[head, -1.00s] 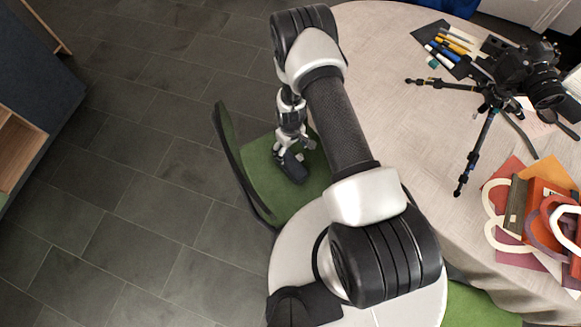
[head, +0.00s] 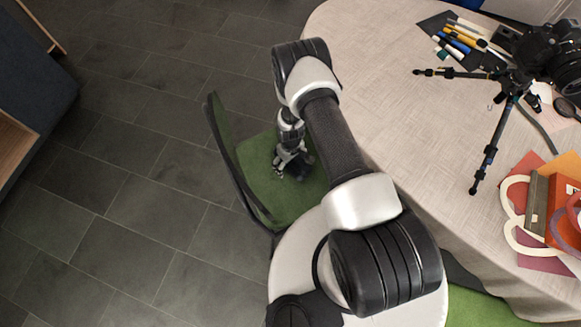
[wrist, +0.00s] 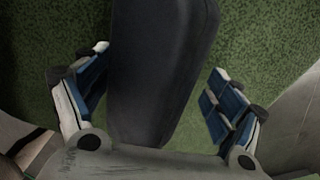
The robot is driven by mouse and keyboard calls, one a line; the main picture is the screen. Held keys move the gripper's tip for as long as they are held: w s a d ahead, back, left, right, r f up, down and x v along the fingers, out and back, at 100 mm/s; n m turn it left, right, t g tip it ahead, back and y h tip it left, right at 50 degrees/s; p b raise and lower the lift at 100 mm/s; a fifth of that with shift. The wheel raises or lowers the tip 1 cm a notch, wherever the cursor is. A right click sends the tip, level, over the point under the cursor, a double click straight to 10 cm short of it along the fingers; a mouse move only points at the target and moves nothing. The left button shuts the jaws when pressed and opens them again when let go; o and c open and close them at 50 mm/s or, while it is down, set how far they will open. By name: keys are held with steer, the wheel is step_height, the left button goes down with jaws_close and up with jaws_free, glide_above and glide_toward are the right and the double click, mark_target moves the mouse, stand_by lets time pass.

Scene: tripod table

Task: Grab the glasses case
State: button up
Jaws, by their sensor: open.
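The glasses case, a dark grey, long, rounded shape (wrist: 160,65), fills the middle of the wrist view above a green surface. My gripper (wrist: 156,98) is open, with one blue-and-grey finger pad on each side of the case. A strip of green shows between the case and the right pad, and a narrower gap on the left. In the head view my gripper (head: 291,165) hangs low over the green chair seat (head: 257,178). There my gripper and arm mostly hide the case. I cannot tell whether the palm touches its near end.
The chair's thin curved backrest (head: 226,150) rises left of my gripper. The round cloth-covered table (head: 400,120) stands close on the right, bearing a tripod with a camera (head: 508,90), pens (head: 462,40) and colourful items (head: 545,205). Grey tiled floor (head: 130,150) is free on the left.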

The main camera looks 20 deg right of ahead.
steer(key=shift+f, duration=0.15)
steer(key=shift+c, duration=0.2)
steer(key=shift+s, duration=0.1)
steer(key=c, duration=1.4)
